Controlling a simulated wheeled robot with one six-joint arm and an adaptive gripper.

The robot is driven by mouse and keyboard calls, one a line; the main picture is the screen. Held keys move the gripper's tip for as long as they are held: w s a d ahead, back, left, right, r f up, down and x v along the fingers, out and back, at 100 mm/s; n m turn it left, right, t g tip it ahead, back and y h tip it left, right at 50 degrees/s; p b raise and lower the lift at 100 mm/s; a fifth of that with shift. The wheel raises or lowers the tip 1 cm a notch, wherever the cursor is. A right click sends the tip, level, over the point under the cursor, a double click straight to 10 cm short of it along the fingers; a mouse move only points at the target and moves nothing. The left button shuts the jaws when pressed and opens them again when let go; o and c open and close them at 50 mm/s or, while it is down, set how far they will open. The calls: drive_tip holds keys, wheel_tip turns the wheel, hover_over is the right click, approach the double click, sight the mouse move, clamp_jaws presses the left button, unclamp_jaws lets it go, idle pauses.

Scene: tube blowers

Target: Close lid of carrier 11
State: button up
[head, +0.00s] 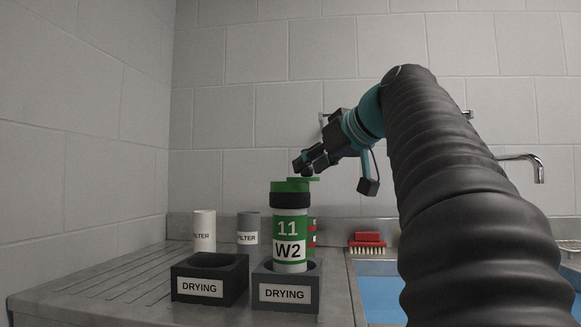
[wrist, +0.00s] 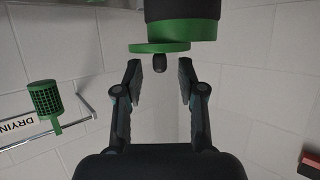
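Carrier 11 (head: 290,228) is a green and white tube with a black band, marked 11 and W2. It stands upright in the right-hand drying holder (head: 286,294). Its green lid (head: 304,180) sticks out to the right of the top, swung aside. In the wrist view the lid (wrist: 150,47) is a thin green disc with a small black knob (wrist: 159,63), beside the carrier's green rim (wrist: 190,29). My gripper (head: 306,162) is just above the lid. Its fingers (wrist: 159,75) are open, one each side of the knob, with gaps visible.
A second green carrier (head: 312,238) is partly hidden behind carrier 11. An empty drying holder (head: 210,263) stands to the left. A white filter (head: 204,229) and a grey filter (head: 247,229) stand behind. A red brush (head: 367,243) lies by the sink, near the tap (head: 530,163).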

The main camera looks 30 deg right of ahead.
drive_tip(key=shift+w+f, duration=0.2)
drive_tip(key=shift+w, duration=0.25)
clamp_jaws()
drive_tip(key=shift+a, duration=0.1)
drive_tip(key=shift+s+a+h, duration=0.1)
drive_tip(key=shift+a+h, duration=0.1)
drive_tip(key=shift+h, duration=0.1)
drive_tip(key=shift+a+m+h, duration=0.45)
drive_tip(key=shift+m+h, duration=0.35)
drive_tip(key=shift+m, duration=0.1)
drive_tip(key=shift+a+r+m+h+p, duration=0.1)
drive_tip(key=shift+a+m+h+p, duration=0.3)
drive_tip(key=shift+m+h, duration=0.4)
drive_tip(key=shift+a+m+h+p, duration=0.3)
drive_tip(key=shift+m+h, duration=0.3)
drive_tip(key=shift+h, duration=0.4)
drive_tip(key=shift+w+a+m+g+h+p, duration=0.25)
drive_tip(key=shift+a+m+g+h, duration=0.2)
drive_tip(key=shift+m+h, duration=0.45)
drive_tip(key=shift+w+a+m+g+h+p, duration=0.1)
drive_tip(key=shift+w+a+m+g+h, duration=0.2)
drive_tip(key=shift+m+g+h, duration=0.45)
drive_tip(key=shift+m+h, duration=0.35)
